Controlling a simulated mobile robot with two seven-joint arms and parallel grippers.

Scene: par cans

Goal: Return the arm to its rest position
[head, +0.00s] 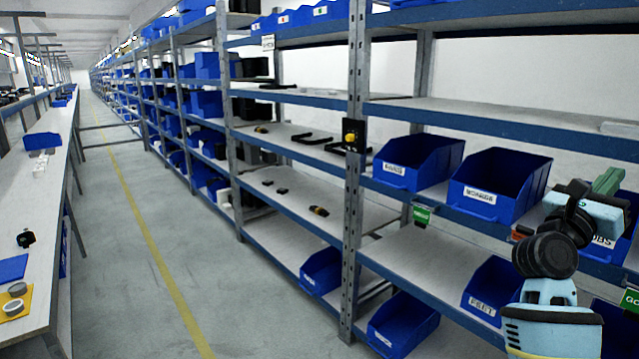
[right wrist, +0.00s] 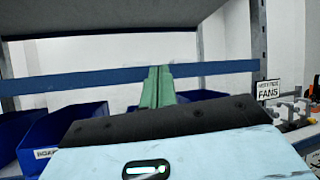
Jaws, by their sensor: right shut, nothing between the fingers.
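My right arm comes in at the lower right of the head view, in front of the shelving. Its right gripper (head: 608,181) has green fingers that point up and away, close to the blue bins at the right edge. In the right wrist view the green fingers (right wrist: 158,86) lie side by side, shut, with nothing between them. They point toward a blue shelf beam (right wrist: 90,80). My left arm and gripper are not in view.
Blue bins (head: 418,162) and (head: 500,186) stand on the right shelf, close to my right arm. A grey shelf upright (head: 352,240) stands left of them. A long table (head: 62,190) runs along the left. The aisle floor (head: 140,200) between is clear. A "FANS" sign (right wrist: 268,89) shows at right.

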